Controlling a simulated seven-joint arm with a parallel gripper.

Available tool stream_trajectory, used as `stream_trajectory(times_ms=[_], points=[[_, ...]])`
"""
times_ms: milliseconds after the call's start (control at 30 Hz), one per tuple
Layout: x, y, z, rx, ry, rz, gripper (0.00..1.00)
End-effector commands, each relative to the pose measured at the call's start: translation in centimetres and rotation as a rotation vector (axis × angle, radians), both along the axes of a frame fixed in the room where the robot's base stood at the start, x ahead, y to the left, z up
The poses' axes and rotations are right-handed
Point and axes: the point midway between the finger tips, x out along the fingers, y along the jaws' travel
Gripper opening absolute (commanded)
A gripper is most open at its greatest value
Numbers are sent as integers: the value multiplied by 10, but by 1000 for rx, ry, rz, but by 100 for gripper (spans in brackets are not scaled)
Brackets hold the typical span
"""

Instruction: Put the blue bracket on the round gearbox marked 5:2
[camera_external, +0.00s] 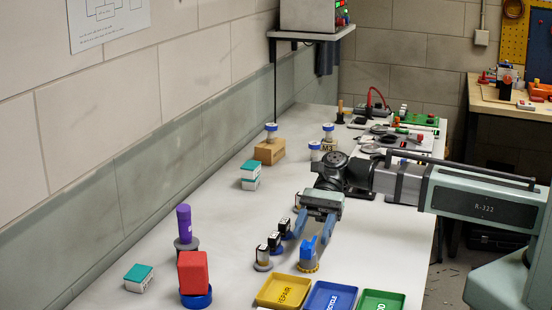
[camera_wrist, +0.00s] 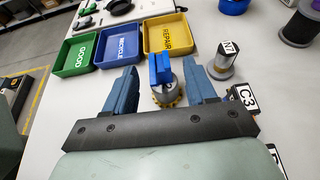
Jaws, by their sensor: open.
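The blue bracket (camera_external: 308,246) sits upright on a grey round piece with a yellow toothed base (camera_external: 308,267) in the external view. In the wrist view the bracket (camera_wrist: 160,69) is between and just beyond my finger ends, with the grey and yellow piece (camera_wrist: 168,94) under it. My gripper (camera_external: 314,235) is open, its blue fingers pointing down above the bracket. In the wrist view my gripper (camera_wrist: 160,70) holds nothing. Small round units with dark and white tops stand nearby, one at the front (camera_external: 263,257). No 5:2 mark is readable.
Yellow REPAIR (camera_external: 261,301), blue RECYCLE (camera_external: 309,302) and green GOOD (camera_wrist: 58,66) trays line the front. A red block (camera_external: 193,272) on a blue disc and a purple cylinder (camera_external: 184,224) stand left. Teal-white boxes (camera_external: 139,279) and a wooden block (camera_external: 270,151) lie along the wall.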

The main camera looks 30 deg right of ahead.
Motion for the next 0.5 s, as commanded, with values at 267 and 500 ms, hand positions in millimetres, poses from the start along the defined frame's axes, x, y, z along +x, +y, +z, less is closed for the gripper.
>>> stream_trajectory(times_ms=[267,500], points=[[34,-33,20,1,-1,-2,56],[52,-53,30,0,0,0,56]])
